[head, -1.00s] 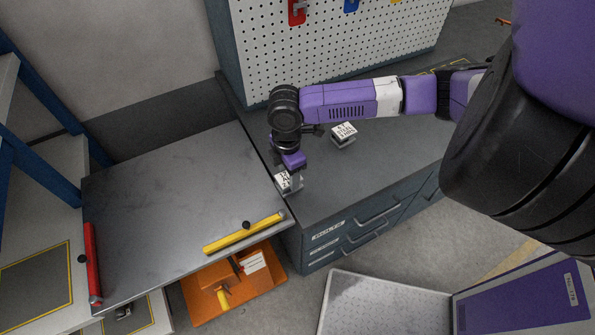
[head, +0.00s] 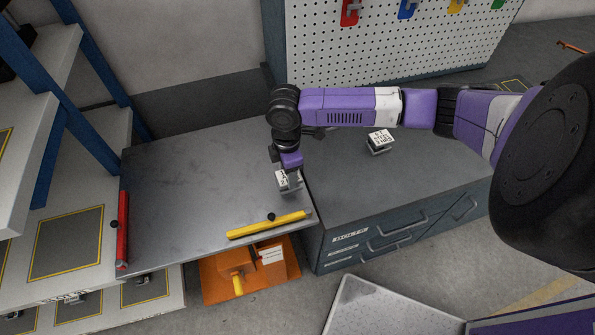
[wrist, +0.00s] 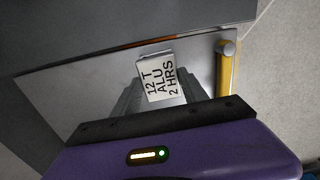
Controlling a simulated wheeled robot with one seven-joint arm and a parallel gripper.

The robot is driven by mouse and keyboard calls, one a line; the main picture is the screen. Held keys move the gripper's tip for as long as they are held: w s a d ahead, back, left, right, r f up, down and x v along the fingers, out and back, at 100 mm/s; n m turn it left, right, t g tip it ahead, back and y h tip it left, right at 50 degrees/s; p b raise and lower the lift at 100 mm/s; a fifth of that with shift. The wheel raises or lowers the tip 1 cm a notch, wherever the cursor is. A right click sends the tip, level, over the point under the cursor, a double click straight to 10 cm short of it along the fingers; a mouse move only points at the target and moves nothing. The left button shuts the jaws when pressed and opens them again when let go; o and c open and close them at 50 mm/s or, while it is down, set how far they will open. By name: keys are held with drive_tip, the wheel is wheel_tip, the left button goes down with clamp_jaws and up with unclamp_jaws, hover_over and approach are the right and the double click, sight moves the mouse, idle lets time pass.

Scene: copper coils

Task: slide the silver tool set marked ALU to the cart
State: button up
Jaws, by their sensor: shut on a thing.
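The silver tool set (head: 282,178) has a white label; in the wrist view the tool set (wrist: 161,79) reads "12 T ALU 2 HRS". My gripper (head: 290,182) is shut on it, with a finger at each side in the wrist view. The cart (head: 195,190) has a flat grey metal top against the left end of the bench (head: 345,190). The tool set is at the cart's right edge, next to the seam with the bench. Whether it touches the top is hard to tell. My gripper hides part of it.
A second labelled block (head: 380,140) sits on the bench, right of my gripper. A yellow bar (head: 268,225) lies along the cart's front edge and a red bar (head: 122,230) along its left. The middle of the cart top is clear.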

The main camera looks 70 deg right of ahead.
drive_tip(key=shift+w+a, duration=0.3)
drive_tip(key=shift+w, duration=0.5)
drive_tip(key=shift+w+a+b, duration=0.2)
drive_tip(key=shift+w+a, duration=0.5)
drive_tip(key=shift+w, duration=0.95)
drive_tip(key=shift+w+a+b, duration=0.15)
drive_tip(key=shift+w+a, duration=0.5)
drive_tip(key=shift+w, duration=1)
drive_tip(key=shift+w+a+b, duration=0.2)
drive_tip(key=shift+w+a, duration=0.5)
drive_tip(key=shift+w, duration=0.95)
drive_tip(key=shift+w+a+b, duration=0.65)
drive_tip(key=shift+w+a, duration=0.05)
drive_tip(key=shift+w, duration=1.05)
drive_tip(key=shift+w+a+b, duration=0.65)
drive_tip(key=shift+w+a, duration=0.05)
drive_tip(key=shift+w, duration=1)
drive_tip(key=shift+w+a+b, duration=0.65)
drive_tip(key=shift+w+a, duration=0.05)
drive_tip(key=shift+w, duration=1.05)
drive_tip(key=shift+w+a, duration=0.1)
drive_tip(key=shift+w, duration=0.05)
drive_tip(key=shift+w+a, duration=0.1)
drive_tip(key=shift+w, duration=0.15)
drive_tip(key=o, duration=1.5)
drive_tip(key=shift+c, duration=0.2)
drive_tip(key=shift+r, duration=0.1)
